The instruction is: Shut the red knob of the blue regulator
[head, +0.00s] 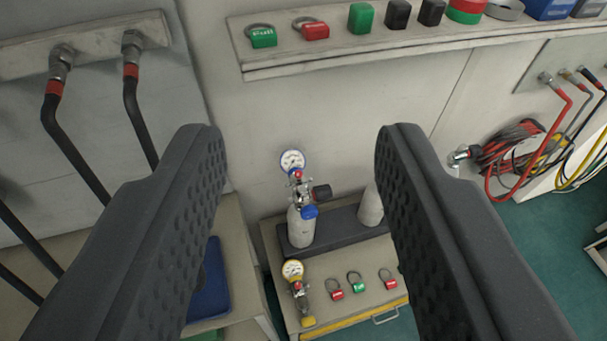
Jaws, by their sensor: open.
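The blue regulator (303,188) stands in the middle of the head view, between and beyond my fingers, on top of a pale cylinder (300,228). It has a blue-rimmed gauge (292,161), a black knob (322,192) at its right and a blue part (310,212) below. A small red knob (297,174) shows just under the gauge; how far it is turned is too small to tell. My gripper (300,138) is open and empty, its two fingers wide apart in the foreground, touching nothing.
The cylinder stands in a dark rack (345,227) with a second cylinder (370,208), partly behind my right finger. A yellow regulator (294,276) and several padlocks (356,282) lie on the bench in front. A shelf (350,54) runs above; hoses (515,150) hang at the right.

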